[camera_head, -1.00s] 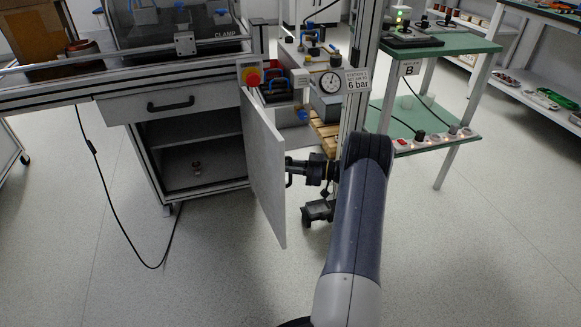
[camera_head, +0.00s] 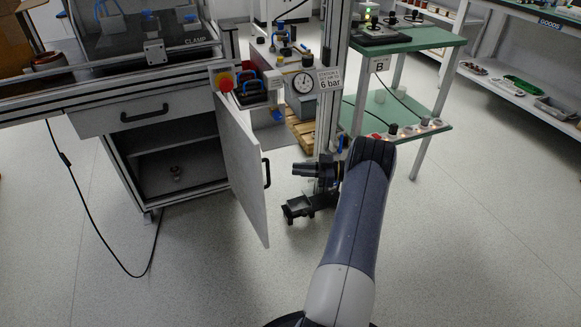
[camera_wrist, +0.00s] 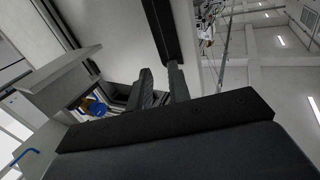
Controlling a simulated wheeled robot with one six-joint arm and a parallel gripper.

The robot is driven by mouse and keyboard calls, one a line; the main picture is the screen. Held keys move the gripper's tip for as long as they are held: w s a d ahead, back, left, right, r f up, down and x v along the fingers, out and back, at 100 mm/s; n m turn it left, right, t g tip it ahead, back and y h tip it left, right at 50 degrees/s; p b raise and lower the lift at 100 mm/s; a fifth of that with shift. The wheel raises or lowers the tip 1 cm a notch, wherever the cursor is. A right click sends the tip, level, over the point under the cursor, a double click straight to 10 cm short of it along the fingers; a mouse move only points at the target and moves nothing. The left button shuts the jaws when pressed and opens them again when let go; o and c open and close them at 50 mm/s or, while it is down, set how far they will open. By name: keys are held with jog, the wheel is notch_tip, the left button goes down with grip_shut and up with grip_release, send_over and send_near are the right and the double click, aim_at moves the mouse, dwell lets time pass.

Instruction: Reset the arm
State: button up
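My arm (camera_head: 352,225) reaches forward in the head view.
The cabinet (camera_head: 150,140) stands open with a small item (camera_head: 175,173) inside. A post with a gauge (camera_head: 303,82) and a green-topped table (camera_head: 415,40) stand behind my arm. Floor is free at the front left and right. A cable (camera_head: 100,235) lies at left.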

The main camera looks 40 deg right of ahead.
dwell(0.3)
jog(key=b, duration=0.3)
send_over(269, 182)
jog(key=shift+w+d, duration=0.3)
jog(key=shift+w, duration=0.05)
jog(key=shift+a+p, duration=0.15)
jog(key=shift+p, duration=0.15)
